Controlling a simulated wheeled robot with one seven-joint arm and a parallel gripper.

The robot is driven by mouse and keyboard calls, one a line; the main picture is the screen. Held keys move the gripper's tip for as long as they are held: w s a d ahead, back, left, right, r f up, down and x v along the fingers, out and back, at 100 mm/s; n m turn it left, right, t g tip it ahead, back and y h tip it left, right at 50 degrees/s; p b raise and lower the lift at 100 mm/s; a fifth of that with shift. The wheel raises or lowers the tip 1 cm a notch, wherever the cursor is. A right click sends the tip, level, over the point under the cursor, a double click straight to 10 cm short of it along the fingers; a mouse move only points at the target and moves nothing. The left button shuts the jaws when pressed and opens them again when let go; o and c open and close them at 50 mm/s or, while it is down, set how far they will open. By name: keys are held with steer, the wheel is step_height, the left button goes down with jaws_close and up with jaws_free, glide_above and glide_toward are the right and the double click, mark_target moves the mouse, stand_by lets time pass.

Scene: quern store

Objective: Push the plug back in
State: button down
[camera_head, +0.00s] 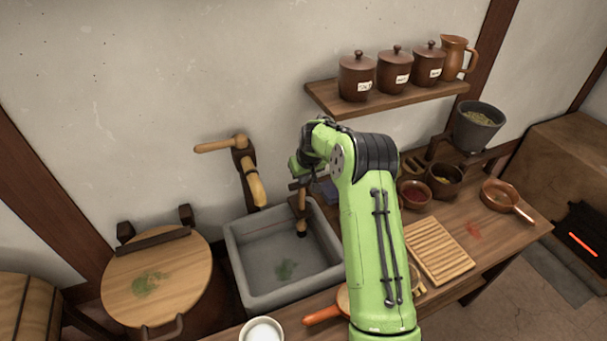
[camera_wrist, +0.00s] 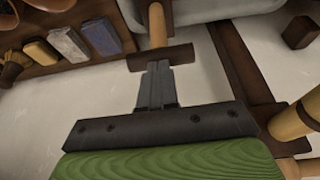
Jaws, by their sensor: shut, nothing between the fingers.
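A wooden peg with a dark crossbar, which looks like the plug (camera_head: 301,206), stands near the right inner side of the grey stone sink (camera_head: 240,264). Its dark lower end is over the basin; I cannot tell how far in it sits. In the wrist view the light rod of the plug (camera_wrist: 157,24) and its dark crossbar lie just beyond my gripper (camera_wrist: 157,68). The fingers are shut and empty, with the tips at or very near the crossbar; contact is unclear. In the head view my green arm hides part of the area right of the plug.
A wooden tap (camera_head: 256,188) projects from the wall behind the sink. A round wooden lid (camera_head: 175,270) is at left. A shelf (camera_head: 400,98) with lidded jars hangs above. Bowls, a slatted board (camera_head: 438,250) and a pan (camera_head: 505,197) crowd the right counter. A white bowl (camera_head: 262,331) is in front.

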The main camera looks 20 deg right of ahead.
step_height(320, 180, down, 4)
steer(key=b, duration=0.3)
steer(key=shift+s+f, duration=0.1)
steer(key=shift+f, duration=0.15)
steer(key=shift+s+a+r, duration=0.1)
steer(key=shift+s+r, duration=0.05)
step_height(320, 180, up, 14)
steer(key=p, duration=0.3)
glide_above(303, 188)
steer(key=s, duration=0.5)
steer(key=shift+w+f, duration=0.15)
steer(key=shift+f, duration=0.05)
steer(key=shift+r, duration=0.1)
